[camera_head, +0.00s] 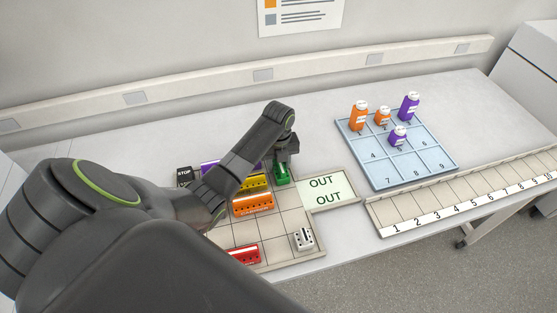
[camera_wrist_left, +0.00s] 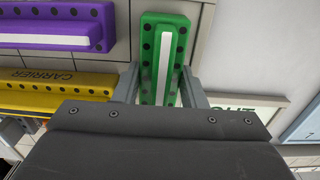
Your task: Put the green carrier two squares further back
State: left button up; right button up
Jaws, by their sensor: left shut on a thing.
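The green carrier (camera_head: 282,176) is at the back right of the gridded tray (camera_head: 287,221). My left gripper (camera_head: 284,158) is over it from above. In the left wrist view the green carrier (camera_wrist_left: 166,50) lies lengthwise between the two fingers of my left gripper (camera_wrist_left: 160,88), which are shut on it. Its far end lies close to the tray's pale rim. I cannot tell whether it rests on the tray floor. The right gripper is not in view.
A purple carrier (camera_wrist_left: 50,30) and a yellow carrier (camera_wrist_left: 55,87) lie left of the green one. An orange carrier (camera_head: 252,204), a red carrier (camera_head: 244,255) and a white block (camera_head: 303,239) are also in the tray. An OUT area (camera_head: 322,191) adjoins on the right.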

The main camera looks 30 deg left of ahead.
pick_arm(q)
jog(key=o, duration=0.6)
jog(key=shift+f, duration=0.15)
jog(key=o, duration=0.4)
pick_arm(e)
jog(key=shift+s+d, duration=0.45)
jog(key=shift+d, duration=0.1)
pick_arm(q)
jog(key=shift+o, duration=0.2)
jog(key=shift+r, duration=0.25)
notch_tip(320, 180, up, 6)
jog(key=shift+f+b, duration=0.1)
jog(key=shift+b, duration=0.55)
notch_tip(320, 180, up, 5)
jog(key=p, duration=0.2)
jog(key=shift+p, duration=0.3)
jog(key=shift+r+p, duration=0.55)
jog(key=shift+p, duration=0.05)
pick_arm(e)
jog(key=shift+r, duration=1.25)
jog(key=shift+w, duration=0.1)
